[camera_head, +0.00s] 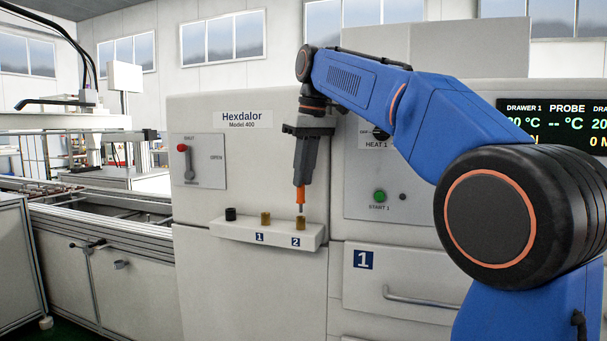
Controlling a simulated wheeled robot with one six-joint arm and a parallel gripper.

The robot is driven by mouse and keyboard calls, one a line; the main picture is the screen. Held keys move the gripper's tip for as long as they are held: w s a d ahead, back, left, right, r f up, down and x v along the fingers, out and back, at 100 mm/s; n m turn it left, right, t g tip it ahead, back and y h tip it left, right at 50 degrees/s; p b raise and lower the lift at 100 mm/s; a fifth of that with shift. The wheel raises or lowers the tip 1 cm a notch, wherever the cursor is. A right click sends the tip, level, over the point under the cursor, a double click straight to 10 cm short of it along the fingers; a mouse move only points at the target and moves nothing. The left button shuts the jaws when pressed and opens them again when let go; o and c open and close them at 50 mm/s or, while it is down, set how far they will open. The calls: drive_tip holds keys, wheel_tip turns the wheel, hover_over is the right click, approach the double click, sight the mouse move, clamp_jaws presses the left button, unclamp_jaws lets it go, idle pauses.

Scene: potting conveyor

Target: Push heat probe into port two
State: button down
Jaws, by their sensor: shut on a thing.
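My gripper (301,184) points straight down and is shut on the orange heat probe (300,194). The probe hangs upright, with its thin metal tip just above or at the mouth of port two (301,223). I cannot tell whether the tip is inside. Port two is a brass-coloured socket on the white ledge (225,226), above the label 2. Port one (265,218) is a similar brass socket to its left, above the label 1. A black socket (230,213) stands farther left. The display (545,123) reads "-- °C" under PROBE.
The Hexdalor cabinet (240,180) rises behind the ledge, with a red-knobbed lever (183,148) at upper left. A green start button (379,196) and drawer 1 (400,280) are at right. A conveyor (100,205) runs at left.

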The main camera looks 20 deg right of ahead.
sight(304, 190)
drive_tip(key=shift+f, duration=1.85)
drive_tip(key=c, duration=1.6)
unclamp_jaws()
drive_tip(key=shift+r, duration=0.1)
drive_tip(key=r, duration=0.4)
drive_tip(key=s+r, duration=0.1)
drive_tip(key=r, duration=0.2)
drive_tip(key=s+d+r, duration=0.1)
drive_tip(key=r, duration=0.3)
drive_tip(key=shift+s+r, duration=0.1)
drive_tip(key=shift+r, duration=0.2)
drive_tip(key=shift+f, duration=0.1)
